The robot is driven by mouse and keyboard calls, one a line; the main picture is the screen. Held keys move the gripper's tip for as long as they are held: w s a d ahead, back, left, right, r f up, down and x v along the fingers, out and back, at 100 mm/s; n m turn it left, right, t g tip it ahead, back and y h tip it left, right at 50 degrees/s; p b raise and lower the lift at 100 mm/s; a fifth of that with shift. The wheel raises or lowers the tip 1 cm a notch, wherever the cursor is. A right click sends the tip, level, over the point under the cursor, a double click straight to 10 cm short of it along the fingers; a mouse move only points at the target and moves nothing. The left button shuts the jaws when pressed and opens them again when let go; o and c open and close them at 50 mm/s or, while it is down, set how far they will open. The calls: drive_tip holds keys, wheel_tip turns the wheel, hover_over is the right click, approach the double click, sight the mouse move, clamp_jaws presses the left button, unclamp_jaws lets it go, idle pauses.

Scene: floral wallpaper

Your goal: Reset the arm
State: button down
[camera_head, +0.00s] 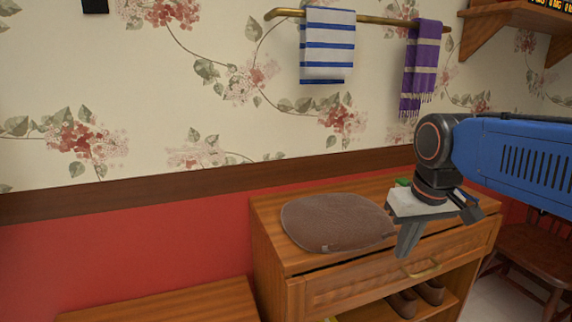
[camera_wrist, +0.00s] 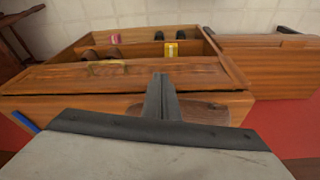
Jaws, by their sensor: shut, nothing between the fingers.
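My gripper (camera_head: 408,240) hangs from my blue arm on the right side of the head view, fingers pointing down. It is in front of the wooden cabinet's right part in that view. In the wrist view the fingers (camera_wrist: 160,95) are together with nothing between them, over the wooden cabinet (camera_wrist: 120,78). Whether the fingers touch the cabinet cannot be told. The cabinet (camera_head: 330,295) has a drawer with a brass handle (camera_head: 423,271) and an open shelf below.
A brown cushion-like mat (camera_head: 335,222) lies on the cabinet top, left of my gripper. A small green thing (camera_head: 402,182) is partly hidden behind it. Dark shoes (camera_head: 430,291) sit on the shelf. A wooden chair (camera_head: 535,255) stands right. Towels (camera_head: 328,45) hang on a rail above.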

drive_tip(key=s+d+f+m+t, duration=0.1)
drive_tip(key=s+d+f, duration=0.3)
drive_tip(key=s+f, duration=0.7)
drive_tip(key=shift+s+d+f+m+t, duration=0.15)
drive_tip(key=shift+s+f+m+t, duration=0.15)
drive_tip(key=shift+s+t, duration=0.15)
